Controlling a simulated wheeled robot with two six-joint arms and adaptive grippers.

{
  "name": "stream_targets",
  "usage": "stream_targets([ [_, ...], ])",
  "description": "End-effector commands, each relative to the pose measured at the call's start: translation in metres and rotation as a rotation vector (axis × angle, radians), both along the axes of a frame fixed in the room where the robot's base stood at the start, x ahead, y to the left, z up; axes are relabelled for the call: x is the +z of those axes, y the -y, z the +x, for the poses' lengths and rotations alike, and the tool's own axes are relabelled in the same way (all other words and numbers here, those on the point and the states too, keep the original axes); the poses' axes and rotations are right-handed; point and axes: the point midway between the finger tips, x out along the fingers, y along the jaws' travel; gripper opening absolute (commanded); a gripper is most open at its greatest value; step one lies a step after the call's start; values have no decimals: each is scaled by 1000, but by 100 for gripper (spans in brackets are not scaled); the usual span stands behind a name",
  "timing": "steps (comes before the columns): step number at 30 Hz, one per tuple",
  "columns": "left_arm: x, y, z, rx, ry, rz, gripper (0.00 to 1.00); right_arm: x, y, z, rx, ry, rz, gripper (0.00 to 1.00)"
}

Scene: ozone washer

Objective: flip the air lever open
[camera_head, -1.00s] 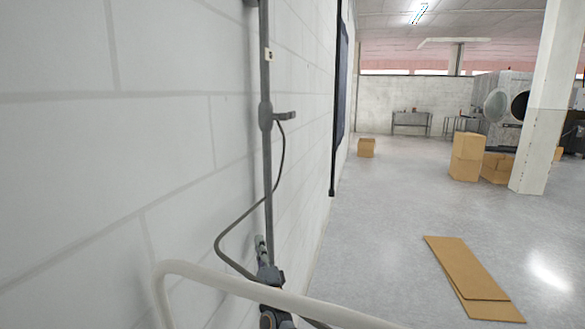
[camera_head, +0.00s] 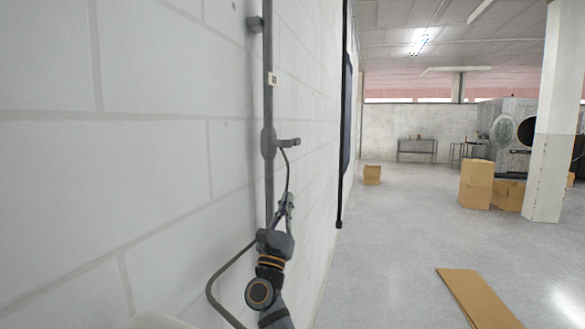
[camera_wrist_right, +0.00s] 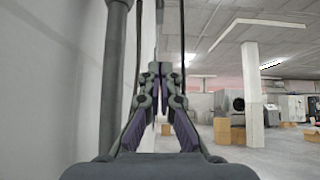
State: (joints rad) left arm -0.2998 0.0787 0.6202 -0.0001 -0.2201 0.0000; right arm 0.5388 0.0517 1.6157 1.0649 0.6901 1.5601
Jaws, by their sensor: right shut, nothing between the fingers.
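The air lever (camera_head: 289,142) is a small grey handle sticking out to the right from a fitting on the vertical grey pipe (camera_head: 268,90). A dark hose (camera_head: 288,172) hangs from it. My right gripper (camera_head: 288,198) is shut and empty. It points up, below the lever and apart from it, close to the hose. In the right wrist view the fingertips (camera_wrist_right: 160,68) meet in the middle, with the pipe (camera_wrist_right: 117,75) to their left; I cannot make out the lever there. My left gripper is not in view.
The white block wall (camera_head: 160,170) runs close along the left, behind the pipe. A flat cardboard sheet (camera_head: 478,298) lies on the floor at right. Cardboard boxes (camera_head: 476,184) stand near a white pillar (camera_head: 548,130). The floor between is clear.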

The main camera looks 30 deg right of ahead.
Motion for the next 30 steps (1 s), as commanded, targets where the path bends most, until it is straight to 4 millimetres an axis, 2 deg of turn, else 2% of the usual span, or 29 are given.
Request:
stream_targets([
  [15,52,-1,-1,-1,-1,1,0,76,53,45,-3,-2,-3,0],
  [18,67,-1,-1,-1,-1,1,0,94,53,45,-1,0,-1,0],
  [24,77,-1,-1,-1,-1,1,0,109,52,45,-1,-2,-1,0],
  [30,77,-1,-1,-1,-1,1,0,109,52,45,-1,-2,-1,0],
])
